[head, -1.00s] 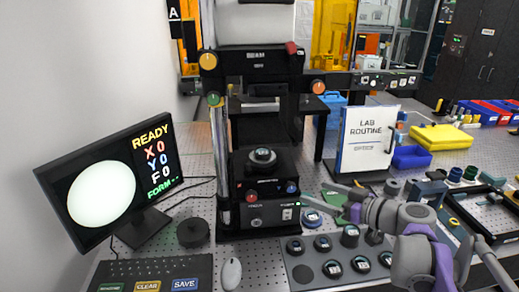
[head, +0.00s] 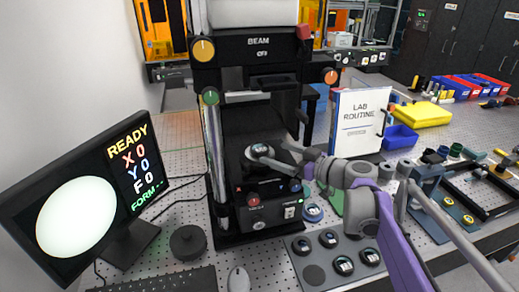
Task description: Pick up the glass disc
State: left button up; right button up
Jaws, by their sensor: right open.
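A dark round disc (head: 259,150) with a small pale label sits on the black stage of the interferometer (head: 222,190); it looks like the glass disc. My right gripper (head: 279,158) reaches in from the right, open, with its slim fingers at the disc's right side. I cannot tell whether they touch it. Similar round pieces lie in a grey tray (head: 300,247) in front of the instrument. Another round piece (head: 312,212) with a blue rim is on the bench right of the instrument. My left gripper is out of view.
The monitor (head: 75,215) stands at left, with a keyboard (head: 160,282), a mouse (head: 238,279) and a black round puck (head: 188,242) nearby. The instrument's columns and upper housing (head: 260,50) rise around the stage. A lab routine binder (head: 360,122) stands behind my right arm.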

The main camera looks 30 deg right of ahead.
aim_at(264, 149)
jog(key=x, duration=0.5)
jog(key=shift+w+d+f, duration=0.1)
jog(key=shift+w+f, duration=0.05)
jog(key=shift+w, duration=0.15)
jog(key=shift+s, duration=0.1)
jog(key=c, duration=1.4)
